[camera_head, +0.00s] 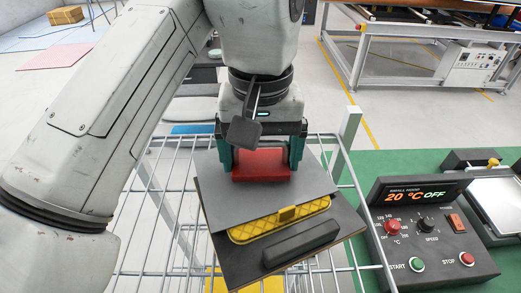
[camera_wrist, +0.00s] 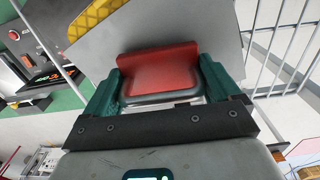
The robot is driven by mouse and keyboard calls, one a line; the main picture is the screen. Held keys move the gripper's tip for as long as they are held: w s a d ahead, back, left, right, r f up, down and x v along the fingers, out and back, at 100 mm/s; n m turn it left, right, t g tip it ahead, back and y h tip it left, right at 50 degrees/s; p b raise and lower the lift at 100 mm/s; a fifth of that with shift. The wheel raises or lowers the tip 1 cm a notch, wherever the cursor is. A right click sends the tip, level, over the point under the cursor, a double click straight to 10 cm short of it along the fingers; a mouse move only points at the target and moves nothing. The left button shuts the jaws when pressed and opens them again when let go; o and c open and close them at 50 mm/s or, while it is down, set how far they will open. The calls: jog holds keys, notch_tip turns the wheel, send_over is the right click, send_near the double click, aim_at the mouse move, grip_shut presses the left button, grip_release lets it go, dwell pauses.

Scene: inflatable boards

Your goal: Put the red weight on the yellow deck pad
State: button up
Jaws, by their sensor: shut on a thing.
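My gripper (camera_head: 262,158) has its two teal fingers shut on the red weight (camera_head: 262,166), one finger at each side. The weight also shows between the fingers in the wrist view (camera_wrist: 160,70). It is over the far part of a grey board (camera_head: 222,205); I cannot tell whether it touches it. The yellow deck pad (camera_head: 258,229) is a textured strip on the board, nearer the camera than the weight and apart from it. In the wrist view, part of the pad (camera_wrist: 92,18) shows at the top left.
A black bar-shaped piece (camera_head: 300,243) lies beside the pad on its near side. The board is over a wire rack (camera_head: 150,235), with a post (camera_head: 349,128) at its right. A control box (camera_head: 425,235) stands on a green surface (camera_head: 362,163) to the right.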

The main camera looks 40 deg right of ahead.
aim_at(261, 142)
jog(key=shift+f, duration=0.35)
jog(key=o, duration=1.3)
jog(key=shift+o, duration=0.2)
notch_tip(261, 142, up, 8)
jog(key=p, duration=0.7)
jog(key=shift+r+p, duration=0.2)
jog(key=shift+p, duration=0.2)
jog(key=shift+r, duration=1.2)
